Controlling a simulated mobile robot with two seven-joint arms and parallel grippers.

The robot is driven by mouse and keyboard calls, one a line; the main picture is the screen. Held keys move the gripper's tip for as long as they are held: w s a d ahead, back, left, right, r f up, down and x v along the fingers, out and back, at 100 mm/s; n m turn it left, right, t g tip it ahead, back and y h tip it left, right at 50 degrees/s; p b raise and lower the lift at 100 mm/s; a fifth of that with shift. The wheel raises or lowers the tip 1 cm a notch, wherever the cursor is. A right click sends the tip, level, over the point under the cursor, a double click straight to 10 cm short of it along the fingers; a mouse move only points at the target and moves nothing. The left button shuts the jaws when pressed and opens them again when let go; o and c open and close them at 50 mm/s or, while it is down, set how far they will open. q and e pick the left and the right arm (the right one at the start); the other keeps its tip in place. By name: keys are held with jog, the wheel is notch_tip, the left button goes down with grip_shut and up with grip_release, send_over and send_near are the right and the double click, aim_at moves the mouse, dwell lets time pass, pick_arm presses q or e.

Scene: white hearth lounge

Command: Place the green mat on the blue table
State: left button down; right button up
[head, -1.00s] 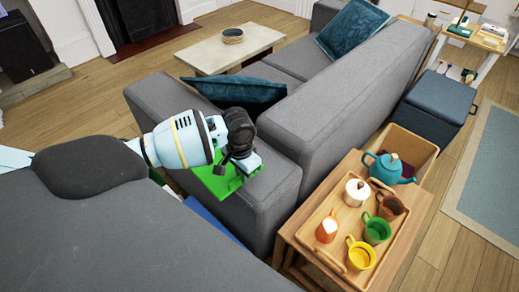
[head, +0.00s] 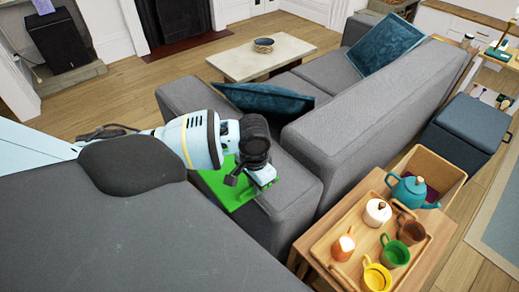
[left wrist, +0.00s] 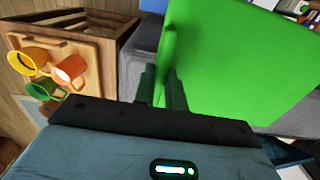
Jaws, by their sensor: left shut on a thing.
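In the head view my own body and arm cover that area. My right gripper is in neither view.
A grey sofa (head: 345,125) with teal cushions stands just beyond the mat. At the right a wooden side table carries a tray (head: 342,243) with several cups, and a teal teapot (head: 411,190) stands behind it. A low pale table (head: 275,58) is farther back.

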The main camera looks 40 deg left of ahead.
pick_arm(q)
jog(key=s+d+r+n, duration=0.1)
jog(key=s+d+r, duration=0.1)
jog(key=d+r, duration=0.3)
jog(key=s+d+r, duration=0.2)
jog(key=d+r, duration=0.3)
jog(key=r, duration=0.4)
jog(key=shift+s+d+r+n, duration=0.2)
jog(key=shift+s+r+n, duration=0.1)
jog(key=shift+s+n, duration=0.1)
jog(key=shift+s, duration=0.1)
